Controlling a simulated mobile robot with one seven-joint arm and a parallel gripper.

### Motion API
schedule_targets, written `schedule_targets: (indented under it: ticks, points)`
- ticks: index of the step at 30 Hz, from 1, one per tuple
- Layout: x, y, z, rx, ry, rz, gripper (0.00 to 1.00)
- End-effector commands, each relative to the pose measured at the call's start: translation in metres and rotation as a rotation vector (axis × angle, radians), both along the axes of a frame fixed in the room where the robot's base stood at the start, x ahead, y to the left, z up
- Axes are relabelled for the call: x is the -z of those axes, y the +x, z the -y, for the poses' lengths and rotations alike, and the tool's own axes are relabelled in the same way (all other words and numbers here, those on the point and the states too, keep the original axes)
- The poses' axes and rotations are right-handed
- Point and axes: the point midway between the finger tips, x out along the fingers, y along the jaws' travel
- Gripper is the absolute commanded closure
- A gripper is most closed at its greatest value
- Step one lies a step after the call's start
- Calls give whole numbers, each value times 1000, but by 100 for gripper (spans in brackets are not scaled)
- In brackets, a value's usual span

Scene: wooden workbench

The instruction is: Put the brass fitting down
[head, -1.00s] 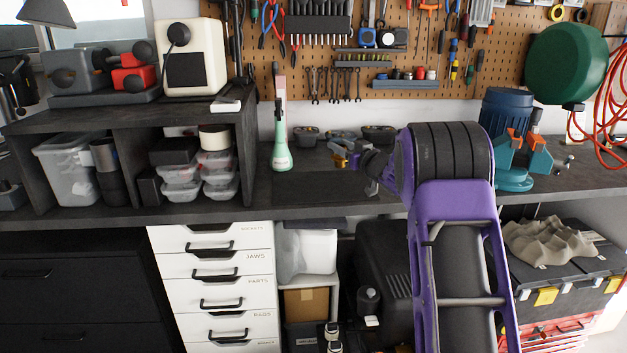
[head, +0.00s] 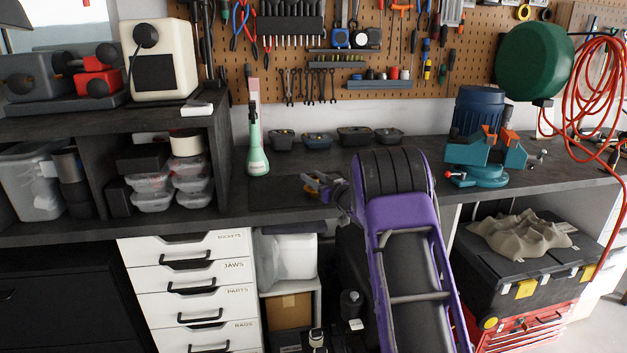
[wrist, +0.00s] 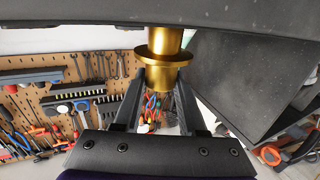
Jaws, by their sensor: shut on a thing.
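The brass fitting (wrist: 163,62) shows in the wrist view as a shiny gold cylinder with a wide flange. It sits between the fingertips of my gripper (wrist: 160,88), which is shut on it. In the head view my gripper (head: 322,186) is low over the bench, at the right part of the dark mat (head: 268,196). A small yellow-gold patch at its tip seems to be the fitting (head: 312,184). I cannot tell whether the fitting touches the surface. My arm hides part of the bench there.
Small dark bins (head: 318,141) line the back of the bench. A teal vise (head: 482,160) stands to the right. The bench's left part holds a shelf unit (head: 222,150). The mat's left part is clear.

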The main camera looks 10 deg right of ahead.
Motion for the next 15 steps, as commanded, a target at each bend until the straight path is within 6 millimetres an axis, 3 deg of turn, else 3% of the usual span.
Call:
schedule_targets:
  ticks: [9, 10, 15]
  points:
    - [3, 0, 0, 0, 0, 3, 100]
    - [3, 0, 0, 0, -1, 1, 58]
    - [2, 0, 0, 0, -1, 1, 29]
